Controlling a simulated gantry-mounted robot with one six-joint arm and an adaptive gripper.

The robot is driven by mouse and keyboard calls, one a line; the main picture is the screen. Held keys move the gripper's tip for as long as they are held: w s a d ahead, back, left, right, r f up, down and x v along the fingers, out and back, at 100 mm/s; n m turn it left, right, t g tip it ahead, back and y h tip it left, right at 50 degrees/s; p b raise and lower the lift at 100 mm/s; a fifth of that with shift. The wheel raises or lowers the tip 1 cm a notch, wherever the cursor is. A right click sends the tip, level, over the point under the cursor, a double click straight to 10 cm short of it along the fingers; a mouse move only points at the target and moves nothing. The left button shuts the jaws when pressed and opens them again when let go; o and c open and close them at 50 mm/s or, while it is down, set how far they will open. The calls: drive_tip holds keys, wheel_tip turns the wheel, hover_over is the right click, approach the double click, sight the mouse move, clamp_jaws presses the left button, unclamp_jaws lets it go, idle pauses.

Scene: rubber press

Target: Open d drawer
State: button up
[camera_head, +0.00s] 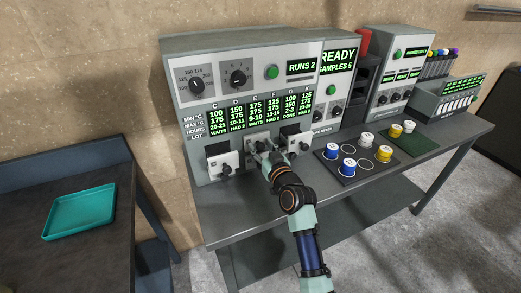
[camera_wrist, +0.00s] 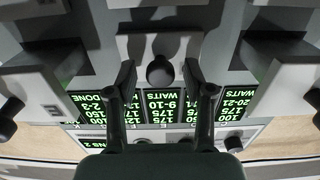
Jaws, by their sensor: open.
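The grey heating cabinet (camera_head: 240,105) has green-lit columns C, D, E, F, G and K above a row of pale drawer fronts with dark knobs. My gripper (camera_head: 262,148) is at the middle drawer front; it is open in the wrist view (camera_wrist: 160,76). Its two dark fingers stand on either side of a round black knob (camera_wrist: 160,72) on a pale front (camera_wrist: 132,45). I cannot tell whether they touch the knob. No letter on this front is readable, so I cannot tell which drawer is D. My arm partly hides this area in the head view.
A left drawer (camera_head: 225,161) and a right drawer (camera_head: 298,143) stand out from the cabinet beside my gripper. Blue, white and yellow capped pots stand on a dark board (camera_head: 330,158) to the right. A teal tray (camera_head: 80,212) lies on the left table.

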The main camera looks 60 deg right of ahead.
drive_tip(key=shift+w+d, duration=0.3)
drive_tip(key=shift+w, duration=0.1)
clamp_jaws()
